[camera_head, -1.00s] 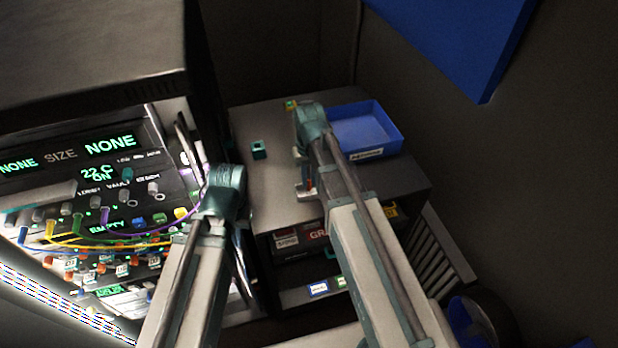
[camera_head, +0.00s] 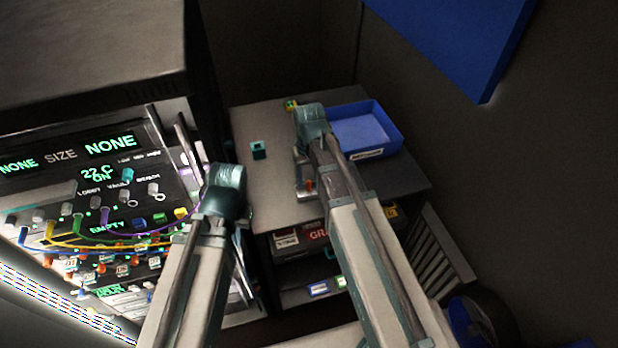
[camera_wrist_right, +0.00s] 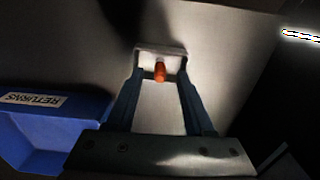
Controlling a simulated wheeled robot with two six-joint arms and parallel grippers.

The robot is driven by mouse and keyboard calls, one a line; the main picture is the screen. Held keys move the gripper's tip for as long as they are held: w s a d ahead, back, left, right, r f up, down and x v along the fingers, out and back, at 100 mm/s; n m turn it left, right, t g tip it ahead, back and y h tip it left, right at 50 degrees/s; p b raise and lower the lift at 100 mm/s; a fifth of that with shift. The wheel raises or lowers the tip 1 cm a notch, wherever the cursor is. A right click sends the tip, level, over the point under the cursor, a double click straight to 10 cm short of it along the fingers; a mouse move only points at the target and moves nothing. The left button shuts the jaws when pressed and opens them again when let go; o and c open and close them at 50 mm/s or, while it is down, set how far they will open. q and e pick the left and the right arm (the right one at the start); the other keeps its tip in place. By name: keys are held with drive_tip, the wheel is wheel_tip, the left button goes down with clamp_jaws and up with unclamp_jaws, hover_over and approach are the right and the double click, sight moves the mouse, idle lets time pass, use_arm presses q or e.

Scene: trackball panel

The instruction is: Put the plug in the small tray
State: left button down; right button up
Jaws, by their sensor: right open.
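An orange plug (camera_wrist_right: 160,72) shows in the right wrist view, lying at the near side of a small pale tray (camera_wrist_right: 175,51). In the head view the plug (camera_head: 309,184) is a small orange spot on the small tray (camera_head: 307,195), partly hidden by my right arm. My right gripper (camera_wrist_right: 160,76) is open, its two fingers spread on either side of the plug and close to the tray; I cannot tell whether they touch it. My left wrist (camera_head: 222,190) is in front of the panel; its fingers are hidden.
A blue bin (camera_head: 390,128) labelled RETURNS stands right of my right wrist; it also shows in the wrist view (camera_wrist_right: 55,140). A small teal block (camera_head: 258,150) lies on the grey cabinet top (camera_head: 270,185). The lit panel (camera_head: 75,215) with coloured cables is at left.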

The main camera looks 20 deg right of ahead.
wheel_tip(320, 180, up, 14)
drive_tip(key=p, duration=1.3)
drive_tip(key=shift+f, duration=0.25)
drive_tip(key=shift+f, duration=0.1)
